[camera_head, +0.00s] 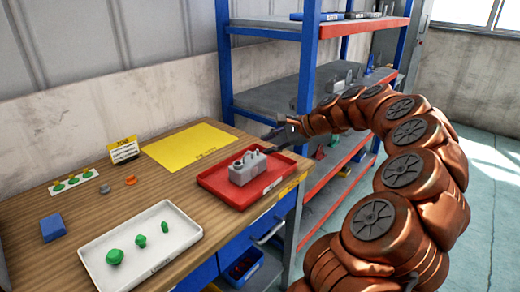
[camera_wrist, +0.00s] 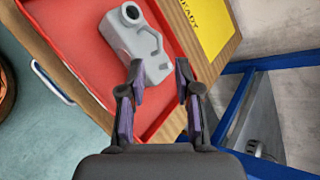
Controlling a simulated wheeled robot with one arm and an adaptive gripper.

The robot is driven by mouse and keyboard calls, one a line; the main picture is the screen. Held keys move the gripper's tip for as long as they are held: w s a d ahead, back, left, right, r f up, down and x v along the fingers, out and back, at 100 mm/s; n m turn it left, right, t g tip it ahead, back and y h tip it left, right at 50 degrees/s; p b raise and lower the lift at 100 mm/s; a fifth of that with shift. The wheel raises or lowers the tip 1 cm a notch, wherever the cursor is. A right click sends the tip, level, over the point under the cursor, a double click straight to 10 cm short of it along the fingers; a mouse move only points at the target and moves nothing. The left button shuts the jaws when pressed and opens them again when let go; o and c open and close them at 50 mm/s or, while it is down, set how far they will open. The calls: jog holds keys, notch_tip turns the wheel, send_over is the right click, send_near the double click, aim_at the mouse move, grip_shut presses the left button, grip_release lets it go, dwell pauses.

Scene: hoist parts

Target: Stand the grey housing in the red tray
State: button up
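The grey housing (camera_head: 248,167) stands in the red tray (camera_head: 222,187) on the workbench, near the tray's middle. In the wrist view the housing (camera_wrist: 128,40) shows a round dark bore at one end and recesses in its side. The red tray (camera_wrist: 62,14) lies beneath it. My gripper (camera_head: 272,148) is at the tray's back right side, beside the housing.
A white tray (camera_head: 178,240) with several green parts is at the front. A yellow mat (camera_head: 190,145), a yellow sign (camera_head: 124,150), a blue block (camera_head: 53,228) and small loose parts lie on the bench (camera_head: 130,205). A blue shelf post (camera_head: 306,60) stands close behind my gripper.

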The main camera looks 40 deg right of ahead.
jog(key=v, duration=0.6)
jog(key=s+a+f+n+g, duration=0.15)
jog(key=a+n, duration=0.25)
jog(key=a, duration=0.5)
jog(key=s+a+f+n+g, duration=0.1)
jog(key=s+a+n+g, duration=0.2)
jog(key=a, duration=0.6)
jog(key=s+a+f+n+g, duration=0.1)
jog(key=s+a+n+g, duration=0.2)
jog(key=a, duration=0.6)
jog(key=s+a+f+n+g+h, duration=0.1)
jog(key=s+a+f+n, duration=0.2)
jog(key=s, duration=0.2)
jog(key=s+a+f+n+g+h, duration=0.1)
jog(key=s+a+f+n, duration=0.15)
jog(key=s, duration=0.35)
jog(key=s+d+f+n+g+h, duration=0.1)
jog(key=s+f+n+g+h, duration=0.1)
jog(key=s, duration=1)
notch_tip(320, 180, down, 4)
jog(key=shift+s+d+r+n+h, duration=0.15)
jog(key=shift+s+d+n+h, duration=0.25)
jog(key=shift+n+h, duration=0.65)
jog(key=shift+w+y, duration=0.1)
jog(key=shift+y, duration=0.15)
